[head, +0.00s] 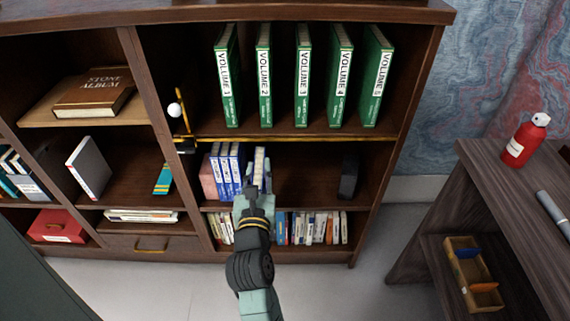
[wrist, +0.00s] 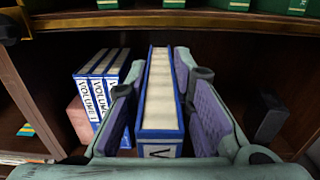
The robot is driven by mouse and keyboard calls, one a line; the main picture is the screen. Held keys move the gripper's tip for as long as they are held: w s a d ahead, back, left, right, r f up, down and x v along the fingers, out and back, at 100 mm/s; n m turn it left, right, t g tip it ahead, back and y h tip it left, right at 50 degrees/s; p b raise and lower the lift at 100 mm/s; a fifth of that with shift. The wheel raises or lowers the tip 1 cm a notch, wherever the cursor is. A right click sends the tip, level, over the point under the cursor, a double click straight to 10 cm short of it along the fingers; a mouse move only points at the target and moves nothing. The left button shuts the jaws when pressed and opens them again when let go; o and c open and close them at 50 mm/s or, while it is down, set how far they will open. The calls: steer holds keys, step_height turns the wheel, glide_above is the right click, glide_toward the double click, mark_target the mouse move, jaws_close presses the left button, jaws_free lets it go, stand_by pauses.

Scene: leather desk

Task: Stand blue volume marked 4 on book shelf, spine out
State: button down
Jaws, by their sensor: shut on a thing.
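A blue volume (wrist: 160,100) with a cream page block stands between my gripper's pads, spine toward me; only a "V" shows on it, and its number is hidden. In the head view this volume (head: 259,160) is upright within the middle shelf opening. My gripper (head: 257,192) is shut on it, with a finger on each side; in the wrist view my gripper (wrist: 160,115) reaches in from below. The book shelf (head: 310,190) holds several blue volumes (wrist: 98,92) upright at left, spines out, the first marked 1. A gap separates them from the held one. Whether its base touches the shelf is hidden.
A pinkish block (head: 207,178) stands left of the blue row. A dark bookend (head: 348,178) stands at right, with free shelf between it and my gripper. Green volumes (head: 302,80) fill the shelf above, over a brass-coloured rail (head: 300,137). Small books (head: 310,228) stand below.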

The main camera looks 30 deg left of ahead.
steer(key=w+a+f, duration=0.4)
steer(key=w+a, duration=0.6)
steer(key=w, duration=0.2)
steer(key=shift+w+a+f, duration=0.2)
steer(key=shift+w+f, duration=0.15)
steer(key=shift+f, duration=0.1)
steer(key=c, duration=1.7)
jaws_free()
steer(key=shift+f, duration=0.15)
steer(key=v, duration=1.2)
steer(key=shift+b, duration=0.3)
